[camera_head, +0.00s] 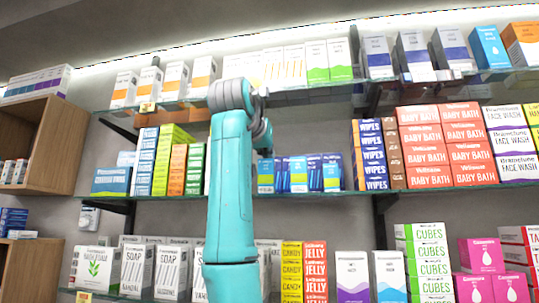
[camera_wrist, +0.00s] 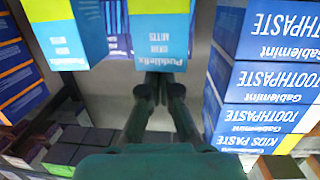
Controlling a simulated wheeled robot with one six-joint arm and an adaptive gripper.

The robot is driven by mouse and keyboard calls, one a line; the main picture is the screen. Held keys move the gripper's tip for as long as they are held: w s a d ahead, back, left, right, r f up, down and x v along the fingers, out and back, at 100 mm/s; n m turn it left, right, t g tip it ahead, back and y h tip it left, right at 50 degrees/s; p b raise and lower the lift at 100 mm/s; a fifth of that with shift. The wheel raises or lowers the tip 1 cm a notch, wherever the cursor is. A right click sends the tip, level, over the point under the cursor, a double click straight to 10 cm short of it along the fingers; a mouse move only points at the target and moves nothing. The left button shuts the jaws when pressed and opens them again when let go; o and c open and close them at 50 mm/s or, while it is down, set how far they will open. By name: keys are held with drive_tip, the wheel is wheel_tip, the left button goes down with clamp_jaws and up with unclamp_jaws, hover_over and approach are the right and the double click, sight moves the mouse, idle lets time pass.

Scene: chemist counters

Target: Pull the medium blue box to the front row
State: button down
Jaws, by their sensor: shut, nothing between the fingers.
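Several medium-blue boxes with yellow-green and blue faces stand upright on the middle shelf, right of my arm in the head view (camera_head: 299,173). In the wrist view, where lettering is upside down, one such blue box (camera_wrist: 160,38) is centred, and another blue box (camera_wrist: 72,42) stands to its left, closer to the camera. I cannot tell which one the task means. My gripper (camera_wrist: 160,84) is shut and empty, its fingertips at the lower picture edge of the centred box; I cannot tell whether they touch. The head view hides my gripper behind my arm.
A stack of blue toothpaste boxes (camera_wrist: 268,90) stands close on the right in the wrist view. Dark blue boxes (camera_wrist: 22,75) stand on the left.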

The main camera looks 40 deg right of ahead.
drive_tip(key=shift+d+r, duration=0.1)
drive_tip(key=f+v, duration=0.2)
drive_tip(key=v, duration=1)
drive_tip(key=shift+s+r, duration=0.25)
